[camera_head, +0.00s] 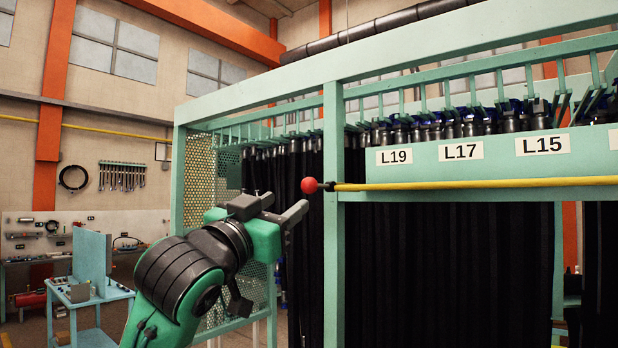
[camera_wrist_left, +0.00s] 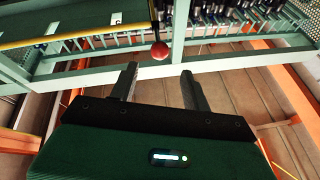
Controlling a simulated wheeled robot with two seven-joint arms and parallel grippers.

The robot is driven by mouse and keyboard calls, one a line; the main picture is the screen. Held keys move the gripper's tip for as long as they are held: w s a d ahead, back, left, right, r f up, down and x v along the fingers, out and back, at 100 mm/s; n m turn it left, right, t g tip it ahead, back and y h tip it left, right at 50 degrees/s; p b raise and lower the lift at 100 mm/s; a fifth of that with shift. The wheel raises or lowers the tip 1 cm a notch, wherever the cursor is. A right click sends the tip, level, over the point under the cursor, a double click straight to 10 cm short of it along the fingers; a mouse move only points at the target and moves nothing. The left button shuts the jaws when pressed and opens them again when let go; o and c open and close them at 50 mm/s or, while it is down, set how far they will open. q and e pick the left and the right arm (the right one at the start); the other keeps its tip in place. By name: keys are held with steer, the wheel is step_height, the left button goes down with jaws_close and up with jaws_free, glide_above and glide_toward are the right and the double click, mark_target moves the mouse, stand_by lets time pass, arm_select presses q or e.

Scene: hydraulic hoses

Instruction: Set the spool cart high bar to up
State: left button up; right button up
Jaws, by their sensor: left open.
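The spool cart (camera_head: 333,120) is a pale green frame hung with black hoses. Its yellow high bar (camera_head: 480,183) runs level across the front below the labels. A red ball knob (camera_head: 310,185) caps its left end, near the green upright. My left gripper (camera_head: 284,205) is open and empty, a little below and left of the knob. In the left wrist view the red knob (camera_wrist_left: 160,51) shows just beyond the gap between the two fingertips (camera_wrist_left: 159,70), apart from them. The yellow bar (camera_wrist_left: 75,35) also shows there. My right gripper is not in view.
Labels L19 (camera_head: 394,157), L17 and L15 sit on a green panel above the bar. A perforated side panel (camera_head: 198,185) stands behind my left arm. A blue-green bench cart (camera_head: 92,262) stands at the left. The space left of the knob is clear.

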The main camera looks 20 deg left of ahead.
mark_target(305, 187)
arm_select(q)
steer(key=p+x, duration=0.4)
steer(key=x, duration=0.5)
steer(key=shift+s+r+p, duration=0.1)
steer(key=shift+r+p, duration=0.05)
steer(key=shift+p, duration=0.15)
steer(key=shift+w+d, duration=0.1)
steer(key=shift+w, duration=0.35)
jaws_close()
